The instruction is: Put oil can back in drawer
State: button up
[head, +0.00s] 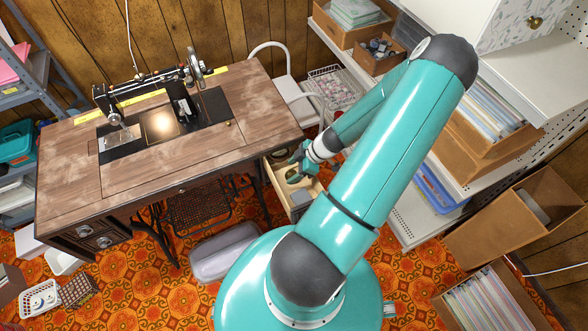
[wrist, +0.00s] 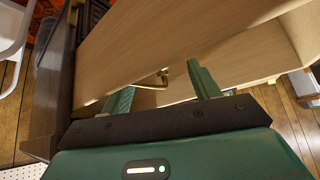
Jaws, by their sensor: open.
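The open drawer (head: 276,184) juts from the right end of the sewing table, with pale wooden walls. My gripper (head: 298,168) is at the drawer's opening. In the wrist view my gripper (wrist: 160,88) is open, its two green fingers apart in front of the drawer's pale wood (wrist: 190,35). A thin bent brass piece (wrist: 152,86), which looks like the oil can's spout, shows between the fingers. The can's body is not clearly visible, and I cannot tell whether it touches the drawer floor. My fingers partly hide the drawer's inside in the head view.
The sewing table (head: 75,180) carries a black sewing machine (head: 150,88). A white chair (head: 285,88) stands behind the drawer. Shelves with boxes (head: 480,130) fill the right. A grey bin (head: 224,252) lies on the patterned floor below the table.

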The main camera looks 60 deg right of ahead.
jog(key=v, duration=1.2)
jog(key=shift+r, duration=0.25)
jog(key=shift+a, duration=0.1)
jog(key=w+a+r+m+g+h, duration=0.1)
jog(key=w+a+r+g+h, duration=0.1)
jog(key=w+a+r, duration=0.55)
jog(key=w+a+r+m+g+h, duration=0.15)
jog(key=w+a+r, duration=0.35)
jog(key=a+r, duration=0.55)
jog(key=s+a+r+m+t, duration=0.1)
jog(key=s+a+r+m, duration=0.1)
jog(key=a+r, duration=0.6)
jog(key=s+a+r+m+t, duration=0.2)
jog(key=a+r, duration=0.5)
jog(key=a, duration=0.2)
jog(key=shift+s+r+h, duration=0.15)
jog(key=shift+r+h, duration=0.2)
jog(key=shift+r, duration=0.05)
jog(key=shift+d, duration=0.1)
